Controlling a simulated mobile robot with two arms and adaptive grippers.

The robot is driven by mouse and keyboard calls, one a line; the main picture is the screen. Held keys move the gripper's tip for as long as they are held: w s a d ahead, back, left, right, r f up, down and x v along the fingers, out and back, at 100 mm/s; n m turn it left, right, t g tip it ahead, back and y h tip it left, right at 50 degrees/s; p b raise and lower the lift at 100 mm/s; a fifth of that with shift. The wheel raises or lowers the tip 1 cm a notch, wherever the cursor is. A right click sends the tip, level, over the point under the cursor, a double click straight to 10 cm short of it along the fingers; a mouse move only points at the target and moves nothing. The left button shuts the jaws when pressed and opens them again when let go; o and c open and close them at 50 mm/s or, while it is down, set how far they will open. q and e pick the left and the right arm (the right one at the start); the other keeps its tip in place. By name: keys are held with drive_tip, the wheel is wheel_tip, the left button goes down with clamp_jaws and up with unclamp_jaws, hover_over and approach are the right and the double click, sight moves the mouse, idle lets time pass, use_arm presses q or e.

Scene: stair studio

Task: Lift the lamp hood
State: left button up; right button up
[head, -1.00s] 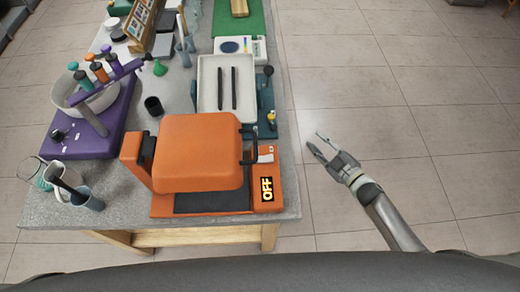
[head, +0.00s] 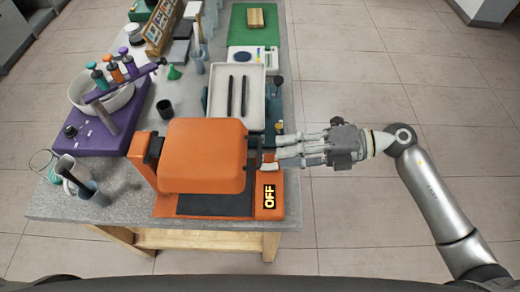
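The orange lamp hood (head: 203,156) sits low over its orange base (head: 270,196), with a dark bed showing below its front edge. A black handle (head: 254,152) stands out from the hood's right side. My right gripper (head: 277,151) reaches in from the right, its fingertips at or very near the handle. The fingertips overlap the handle area, so I cannot tell whether they touch or grip it. My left gripper is not in view.
Behind the lamp is a white tray (head: 258,76) with two dark bars. A purple stand (head: 122,125) with a white bowl is at the left. Glass and grey beakers (head: 97,194) stand at the front left. Floor to the right of the table is open.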

sight(260, 154)
drive_tip(key=shift+p+x, duration=0.85)
drive_tip(key=shift+x, duration=2.55)
drive_tip(key=shift+c, duration=0.5)
clamp_jaws()
